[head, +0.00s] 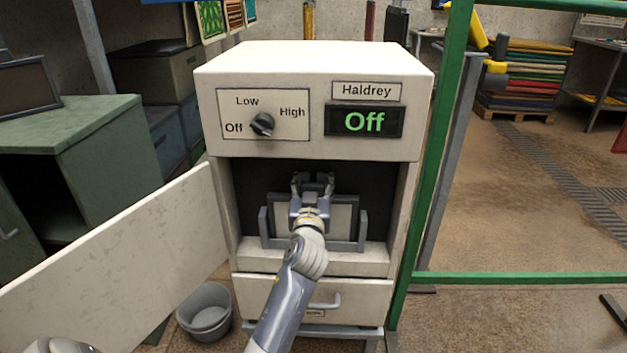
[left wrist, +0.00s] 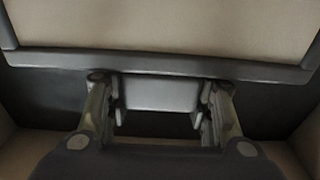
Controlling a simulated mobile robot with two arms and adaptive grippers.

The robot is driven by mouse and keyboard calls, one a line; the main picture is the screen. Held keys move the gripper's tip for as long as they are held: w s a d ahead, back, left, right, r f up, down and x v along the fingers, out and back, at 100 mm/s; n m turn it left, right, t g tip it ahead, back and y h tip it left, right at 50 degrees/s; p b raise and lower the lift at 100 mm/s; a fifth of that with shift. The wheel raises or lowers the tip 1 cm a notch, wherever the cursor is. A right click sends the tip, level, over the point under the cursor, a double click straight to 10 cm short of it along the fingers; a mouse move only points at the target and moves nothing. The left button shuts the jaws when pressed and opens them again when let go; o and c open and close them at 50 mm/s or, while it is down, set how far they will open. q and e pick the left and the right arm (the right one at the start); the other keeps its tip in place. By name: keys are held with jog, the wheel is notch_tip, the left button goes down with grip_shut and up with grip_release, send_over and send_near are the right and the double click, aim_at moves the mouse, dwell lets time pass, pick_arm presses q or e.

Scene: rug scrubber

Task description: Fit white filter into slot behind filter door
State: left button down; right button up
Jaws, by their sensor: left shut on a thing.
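The white filter (head: 342,218), a pale panel in a dark grey frame, stands in the cavity of the white machine. It shows large in the left wrist view (left wrist: 160,25), with a grey tab (left wrist: 160,92) on its frame edge. My left gripper (head: 312,180) is shut on that tab, one finger on each side. The slot (head: 362,230) is a grey holder with an upright at each side, and the filter appears between the uprights. My gripper and arm hide the filter's middle, and I cannot tell how deep it sits. The filter door (head: 130,255) hangs open at the left. My right gripper is out of view.
The machine's dial (head: 262,124) is above the cavity, and its display (head: 363,121) reads Off. A drawer (head: 350,297) is below. A grey bucket (head: 205,310) stands at lower left, and a green post (head: 432,150) rises close on the right.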

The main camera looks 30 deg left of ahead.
pick_arm(q)
jog(key=shift+a+f, duration=0.15)
jog(key=shift+f, duration=0.2)
jog(key=c, duration=1.5)
grip_release()
jog(key=shift+c, duration=0.2)
jog(key=o, duration=0.8)
jog(key=shift+w+f, duration=0.15)
jog(key=shift+w, duration=0.05)
jog(key=shift+o, duration=0.2)
jog(key=shift+s+r, duration=0.1)
jog(key=shift+r, duration=0.15)
